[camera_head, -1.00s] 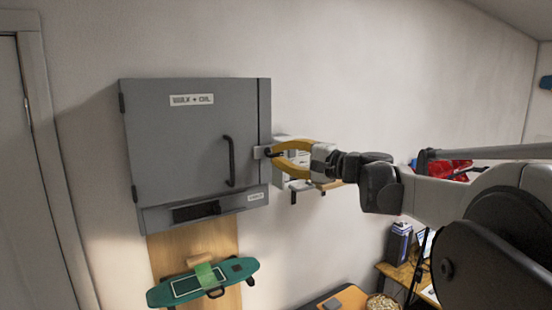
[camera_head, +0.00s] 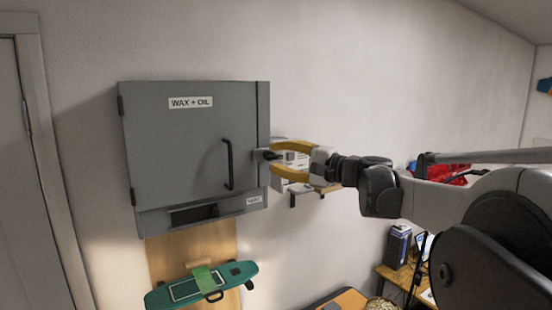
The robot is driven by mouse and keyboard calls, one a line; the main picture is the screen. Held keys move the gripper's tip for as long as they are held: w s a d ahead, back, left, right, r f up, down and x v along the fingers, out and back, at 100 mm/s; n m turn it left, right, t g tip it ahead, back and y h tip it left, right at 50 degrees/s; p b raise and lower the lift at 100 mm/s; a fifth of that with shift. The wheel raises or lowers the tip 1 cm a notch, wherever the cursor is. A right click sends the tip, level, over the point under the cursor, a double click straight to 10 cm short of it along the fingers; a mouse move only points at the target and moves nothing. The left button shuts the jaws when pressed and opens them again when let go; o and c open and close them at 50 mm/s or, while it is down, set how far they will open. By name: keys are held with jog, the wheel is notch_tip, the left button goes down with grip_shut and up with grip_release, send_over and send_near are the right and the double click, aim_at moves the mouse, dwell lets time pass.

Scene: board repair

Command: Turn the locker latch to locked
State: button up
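The grey wall locker (camera_head: 175,150) labelled "WAX + OIL" hangs on the wall at left, its door closed, with a black vertical handle (camera_head: 229,165). The latch (camera_head: 267,155) is a small metal piece with a dark knob at the locker's right edge. My gripper (camera_head: 271,158) reaches in from the right. Its two yellow fingers are spread, one above and one below the dark knob, with a visible gap between them. Whether either finger touches the latch, and its exact setting, I cannot tell.
A small wall shelf (camera_head: 316,188) with pale items sits behind my gripper. A green skateboard (camera_head: 202,287) is on a wooden panel below the locker. A desk with a dark box (camera_head: 398,245) stands at lower right. The wall above my arm is bare.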

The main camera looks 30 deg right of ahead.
jog(key=v, duration=1.1)
jog(key=shift+s, duration=0.3)
jog(key=shift+d, duration=0.15)
jog(key=s+a+f+n+g+h+b, duration=0.1)
jog(key=s+a+f+n+g+b, duration=0.1)
jog(key=a+f+b, duration=0.6)
jog(key=s+a+f+n+g+b, duration=0.1)
jog(key=a+f+g, duration=0.3)
jog(key=f, duration=0.8)
jog(key=s+a+f+n+g+h+b, duration=0.1)
jog(key=s+a+f+n+b, duration=0.1)
jog(key=a+f+b, duration=0.55)
jog(key=s+a+f+n+h+b, duration=0.1)
jog(key=s+f+n+b, duration=0.1)
jog(key=f, duration=0.8)
jog(key=s+a+f+n+g+h+b, duration=0.1)
jog(key=s+f+b, duration=0.4)
jog(key=f, duration=0.5)
jog(key=s+a+f+n+g+h+b, duration=0.1)
jog(key=s+a+f+n+h+b, duration=0.1)
jog(key=f, duration=0.8)
jog(key=s+n+h+b, duration=0.1)
jog(key=s+n+b, duration=0.1)
jog(key=n, duration=0.1)
jog(key=shift+s, duration=0.2)
jog(key=shift+a+f, duration=0.1)
